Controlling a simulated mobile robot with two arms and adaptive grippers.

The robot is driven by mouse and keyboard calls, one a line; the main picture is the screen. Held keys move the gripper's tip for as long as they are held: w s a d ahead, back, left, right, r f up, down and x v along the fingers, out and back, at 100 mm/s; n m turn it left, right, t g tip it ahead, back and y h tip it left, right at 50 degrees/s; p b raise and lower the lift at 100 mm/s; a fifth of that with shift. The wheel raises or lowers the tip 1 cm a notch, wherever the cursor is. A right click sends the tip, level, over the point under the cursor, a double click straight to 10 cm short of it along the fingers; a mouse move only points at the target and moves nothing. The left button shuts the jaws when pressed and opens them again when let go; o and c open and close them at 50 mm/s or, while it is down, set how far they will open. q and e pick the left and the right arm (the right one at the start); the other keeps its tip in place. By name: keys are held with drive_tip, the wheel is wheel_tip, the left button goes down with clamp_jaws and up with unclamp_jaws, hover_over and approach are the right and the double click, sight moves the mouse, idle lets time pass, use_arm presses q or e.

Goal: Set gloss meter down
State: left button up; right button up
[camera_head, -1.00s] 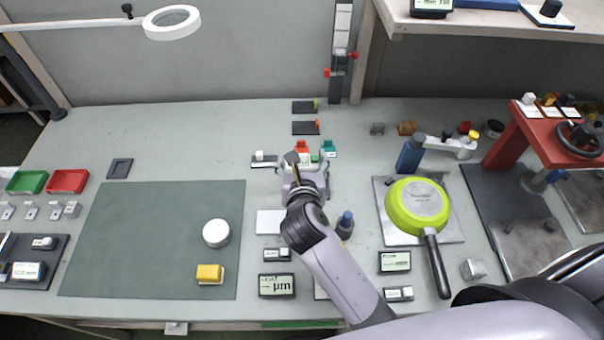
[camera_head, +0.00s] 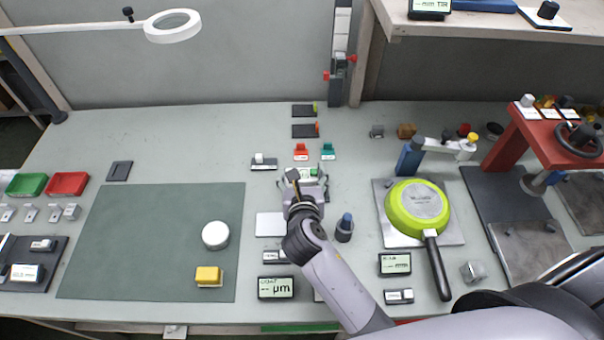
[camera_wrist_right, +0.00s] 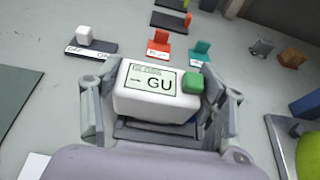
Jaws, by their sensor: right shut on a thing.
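The gloss meter (camera_wrist_right: 150,98) is a white box with a "GU" display and a green button, seen in the right wrist view. My right gripper (camera_wrist_right: 160,100) is shut on it, one finger on each side. In the head view the right gripper (camera_head: 306,180) is over the middle of the bench, right of the green mat, and mostly hides the meter (camera_head: 312,173). A dark slab shows under the meter in the wrist view. I cannot tell whether the meter touches the surface below. My left gripper is not in view.
Red (camera_head: 301,151) and teal (camera_head: 328,151) stands and a small switch block (camera_head: 263,162) are just behind the gripper. A blue-capped bottle (camera_head: 345,228) stands close on its right. A green pan (camera_head: 417,207) lies further right. The green mat (camera_head: 140,230) has free room.

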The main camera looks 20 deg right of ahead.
drive_tip(key=o, duration=1)
drive_tip(key=shift+s+a+f, duration=0.1)
drive_tip(key=shift+s+f, duration=0.1)
drive_tip(key=shift+f, duration=0.3)
drive_tip(key=shift+s+f, duration=0.15)
drive_tip(key=shift+f, duration=0.35)
drive_tip(key=o, duration=0.4)
drive_tip(key=shift+w+g, duration=0.15)
drive_tip(key=shift+g, duration=0.15)
drive_tip(key=shift+r, duration=0.5)
drive_tip(key=v, duration=1.2)
drive_tip(key=shift+w+r, duration=0.1)
drive_tip(key=shift+r, duration=0.15)
